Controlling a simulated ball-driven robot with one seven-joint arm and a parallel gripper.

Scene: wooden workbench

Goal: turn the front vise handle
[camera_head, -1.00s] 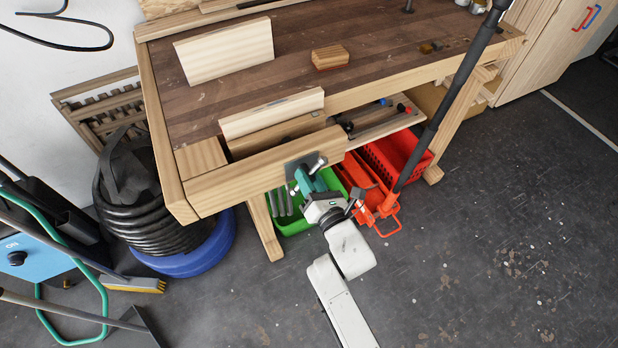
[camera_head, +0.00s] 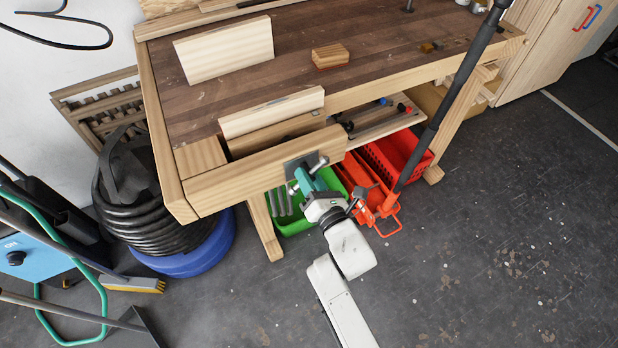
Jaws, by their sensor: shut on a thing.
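The front vise is at the near left side of the wooden workbench (camera_head: 190,160). Its wooden front jaw (camera_head: 250,180) stands apart from the bench, with a light board (camera_head: 272,114) upright behind the gap. The metal vise handle (camera_head: 318,163) sits on a dark plate on the jaw's face, and its bar slants. My gripper (camera_head: 303,180) is at the handle from below and is shut on it. The gripper's fingers and wrist hide part of the handle and screw.
A green crate (camera_head: 292,226) and red crates (camera_head: 392,158) stand under the bench. A long black pole with a red foot (camera_head: 440,115) leans at the right. A coiled black hose (camera_head: 135,215) is at the left. The floor at the right is clear.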

